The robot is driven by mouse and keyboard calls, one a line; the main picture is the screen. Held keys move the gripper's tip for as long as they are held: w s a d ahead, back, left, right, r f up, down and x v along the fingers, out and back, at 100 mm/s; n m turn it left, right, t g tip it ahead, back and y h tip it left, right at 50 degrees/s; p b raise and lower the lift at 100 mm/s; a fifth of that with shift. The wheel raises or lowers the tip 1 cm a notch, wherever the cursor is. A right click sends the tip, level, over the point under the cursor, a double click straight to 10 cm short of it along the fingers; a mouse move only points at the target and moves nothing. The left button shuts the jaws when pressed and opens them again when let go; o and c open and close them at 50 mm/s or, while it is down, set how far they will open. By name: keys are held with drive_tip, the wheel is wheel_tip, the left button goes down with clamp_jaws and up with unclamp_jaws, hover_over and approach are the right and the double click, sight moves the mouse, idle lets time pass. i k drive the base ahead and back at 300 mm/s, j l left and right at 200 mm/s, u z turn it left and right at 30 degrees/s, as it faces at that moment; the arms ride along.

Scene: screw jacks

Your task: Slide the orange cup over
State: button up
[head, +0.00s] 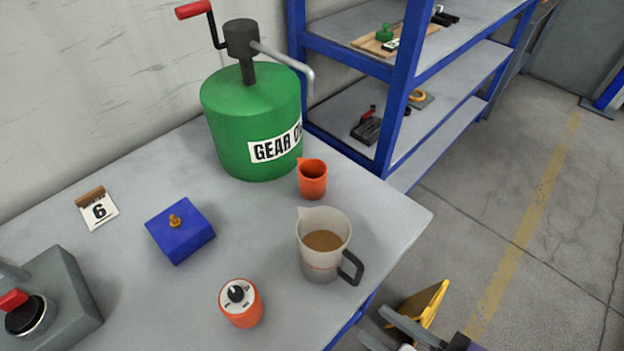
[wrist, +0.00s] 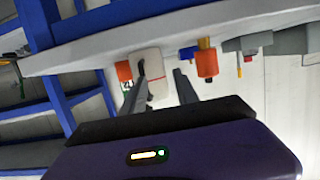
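The orange cup (head: 312,181) stands upright on the grey table by the green gear oil drum (head: 235,125), below and near the drum's bent spout. It looks empty. A translucent measuring jug (head: 318,262) with brown contents and a dark handle stands in front of it. In the wrist view the orange cup (wrist: 124,71) is partly hidden beside the pale jug (wrist: 148,62). My gripper (head: 398,328) is low at the table's right edge, apart from the cup. In the wrist view its two fingers (wrist: 160,82) are spread, with nothing held between them.
An orange dial timer (head: 243,310), a blue block (head: 180,236), a number 6 card (head: 99,211) and a grey box with a red control (head: 55,300) stand on the table. A blue shelf rack (head: 398,95) is behind. Table surface right of the cup is clear.

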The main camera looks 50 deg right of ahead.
sight(313, 173)
drive_tip(key=k+l+z, duration=0.1)
drive_tip(key=l, duration=0.2)
drive_tip(key=k+l+z, duration=0.15)
drive_tip(key=l, duration=0.15)
drive_tip(key=l+z, duration=0.25)
drive_tip(key=l, duration=0.6)
